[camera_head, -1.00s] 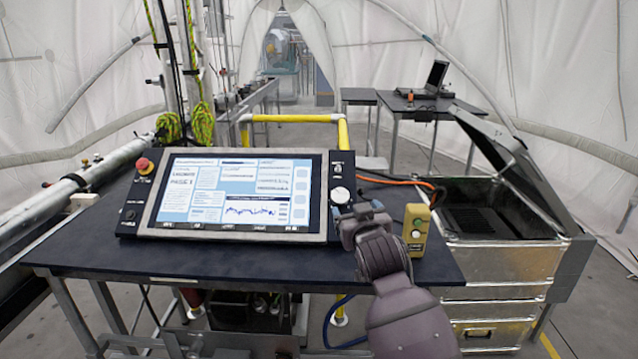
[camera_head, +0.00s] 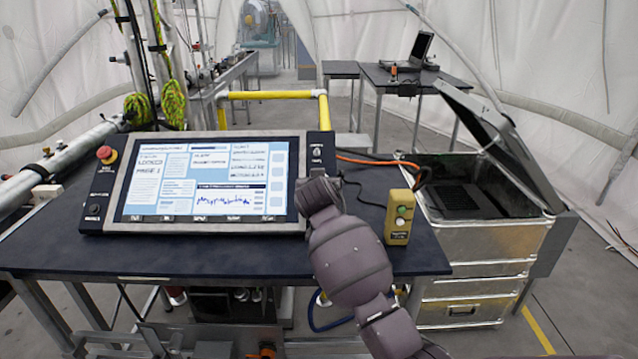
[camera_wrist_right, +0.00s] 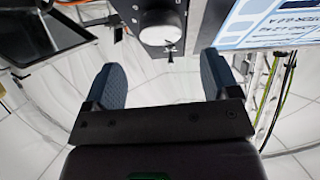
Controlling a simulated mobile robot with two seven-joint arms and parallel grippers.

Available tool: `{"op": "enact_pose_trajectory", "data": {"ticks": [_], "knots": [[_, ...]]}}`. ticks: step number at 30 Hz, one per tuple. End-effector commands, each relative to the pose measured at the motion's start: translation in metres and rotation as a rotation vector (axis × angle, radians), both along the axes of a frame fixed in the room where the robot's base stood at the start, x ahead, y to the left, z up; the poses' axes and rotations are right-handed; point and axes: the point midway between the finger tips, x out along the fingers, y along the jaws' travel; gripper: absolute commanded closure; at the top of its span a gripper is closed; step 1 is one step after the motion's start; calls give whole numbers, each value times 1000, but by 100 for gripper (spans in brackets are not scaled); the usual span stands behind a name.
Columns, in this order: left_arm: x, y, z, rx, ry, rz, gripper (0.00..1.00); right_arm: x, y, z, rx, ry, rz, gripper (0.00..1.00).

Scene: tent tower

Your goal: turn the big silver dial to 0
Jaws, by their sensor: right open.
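The big silver dial (camera_wrist_right: 160,27) shows at the top of the right wrist view, on the console's dark side panel. In the head view my right gripper hides it. The dial's setting is too small to read. My right gripper (camera_wrist_right: 162,65) is open, its two blue-grey fingers spread on either side below the dial, with nothing between them. In the head view the right gripper (camera_head: 306,190) is at the right edge of the console screen (camera_head: 205,180). My left gripper is not in view.
A red emergency button (camera_head: 106,154) sits at the console's upper left. A yellow button box (camera_head: 399,216) stands on the dark table (camera_head: 190,262), right of my arm. An open metal case (camera_head: 485,250) stands at the right. An orange cable runs behind.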

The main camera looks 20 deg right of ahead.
Motion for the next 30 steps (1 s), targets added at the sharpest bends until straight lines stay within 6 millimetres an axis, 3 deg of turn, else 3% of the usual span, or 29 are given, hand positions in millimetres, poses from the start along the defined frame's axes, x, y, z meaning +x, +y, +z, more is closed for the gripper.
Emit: {"op": "enact_pose_trajectory", "data": {"ticks": [13, 27, 30], "knots": [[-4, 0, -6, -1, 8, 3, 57, 46, -15, -20, -1, -1, 1, 19], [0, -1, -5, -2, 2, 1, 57, 54, -18, -23, 0, -1, 2, 19], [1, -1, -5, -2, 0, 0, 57, 54, -18, -23, 0, -1, 2, 31]]}}
